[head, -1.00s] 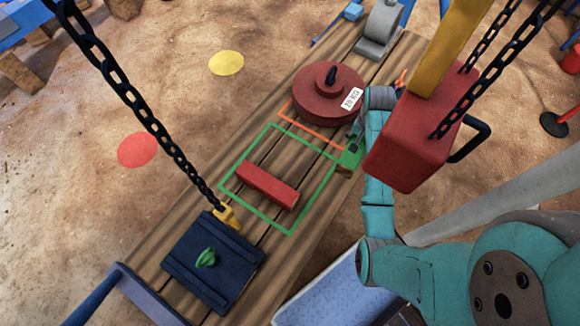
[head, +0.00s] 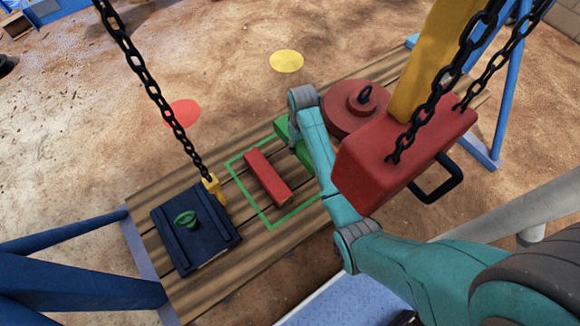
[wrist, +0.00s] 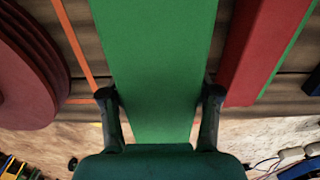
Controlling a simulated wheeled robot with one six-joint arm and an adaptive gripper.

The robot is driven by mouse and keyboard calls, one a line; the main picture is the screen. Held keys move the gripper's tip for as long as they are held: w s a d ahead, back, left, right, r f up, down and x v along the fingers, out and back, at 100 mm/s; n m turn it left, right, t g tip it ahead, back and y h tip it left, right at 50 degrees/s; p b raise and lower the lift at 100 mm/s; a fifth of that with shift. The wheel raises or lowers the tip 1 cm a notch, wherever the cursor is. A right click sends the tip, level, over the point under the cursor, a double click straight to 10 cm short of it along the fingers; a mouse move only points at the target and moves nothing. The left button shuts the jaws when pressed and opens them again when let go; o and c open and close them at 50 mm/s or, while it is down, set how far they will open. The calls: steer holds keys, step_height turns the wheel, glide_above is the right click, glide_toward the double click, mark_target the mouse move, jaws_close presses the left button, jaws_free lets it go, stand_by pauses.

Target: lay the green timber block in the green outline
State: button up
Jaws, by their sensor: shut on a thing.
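My gripper (wrist: 160,97) is shut on the green timber block (wrist: 155,55), with one finger on each side of it in the wrist view. In the head view the block (head: 282,127) shows at the upper right edge of the green outline (head: 240,184), partly hidden by my arm. Whether it touches the planks cannot be told. A red block (head: 267,177) lies inside the outline. In the wrist view this red block (wrist: 250,55) is just right of the green block, with a gap between.
A round red weight (head: 355,105) stands beyond the outline, behind my arm. A large red block on chains (head: 400,155) hangs close right of my arm. A dark blue plate (head: 195,240) on a chain lies at the left. An orange line (wrist: 75,40) runs left of the green block.

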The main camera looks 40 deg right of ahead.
steer(key=shift+f, duration=4.3)
steer(key=shift+f, duration=0.1)
steer(key=o, duration=1.6)
step_height(320, 180, up, 12)
steer(key=shift+r, duration=0.1)
